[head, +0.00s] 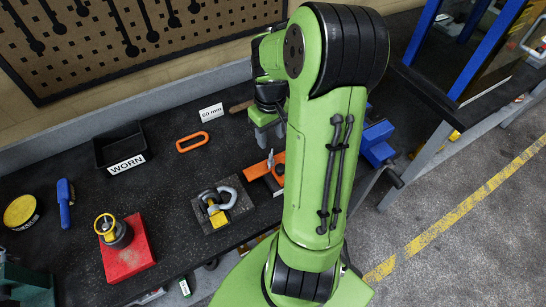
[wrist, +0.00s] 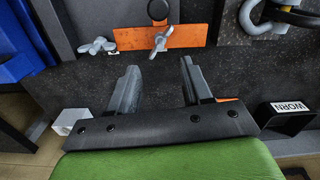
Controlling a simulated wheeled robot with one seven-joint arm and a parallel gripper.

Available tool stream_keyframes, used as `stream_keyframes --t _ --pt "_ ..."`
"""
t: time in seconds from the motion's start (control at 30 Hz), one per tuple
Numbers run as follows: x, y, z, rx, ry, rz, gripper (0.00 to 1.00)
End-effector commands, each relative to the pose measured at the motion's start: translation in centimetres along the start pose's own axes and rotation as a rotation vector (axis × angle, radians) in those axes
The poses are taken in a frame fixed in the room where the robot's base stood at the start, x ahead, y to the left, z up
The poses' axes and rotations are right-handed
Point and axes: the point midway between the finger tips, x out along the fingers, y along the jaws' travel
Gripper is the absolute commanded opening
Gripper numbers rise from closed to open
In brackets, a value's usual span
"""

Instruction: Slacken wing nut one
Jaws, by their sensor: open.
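In the wrist view an orange bar (wrist: 190,36) lies across the top, with one grey wing nut (wrist: 161,40) on it and another grey wing nut (wrist: 97,46) at its left end. No label shows which is number one. My gripper (wrist: 158,68) is open and empty, its two grey fingers pointing toward the bar, with the wing nut on the bar roughly in line with the gap. In the head view the orange bar (head: 257,170) and a wing nut (head: 270,159) show beside my arm, which hides the rest. My gripper (head: 264,133) is partly hidden there.
A shackle (head: 224,198) on a dark block, a red block (head: 128,252) with a yellow-topped part, a black WORN bin (head: 120,148), and an orange loop (head: 192,142) stand left on the dark bench. A blue vise (head: 377,145) is right of my arm.

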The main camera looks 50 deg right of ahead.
Motion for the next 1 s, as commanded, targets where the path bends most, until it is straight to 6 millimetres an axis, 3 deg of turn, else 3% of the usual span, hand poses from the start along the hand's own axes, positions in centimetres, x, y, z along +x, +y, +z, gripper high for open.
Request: stream_keyframes --t 0.03,0.2,0.4,0.77,1.0 --pt "1.6 -0.1 0.1 -0.001 -0.005 -0.005 0.49" --pt "5.9 -0.1 0.1 -0.002 -0.004 -0.005 0.49" --pt "9.5 -0.1 0.0 -0.003 -0.002 -0.004 0.49" --pt "10.3 0.0 0.0 -0.002 0.001 -0.001 0.49" --pt "10.3 0.0 0.0 -0.002 0.000 -0.002 0.12"
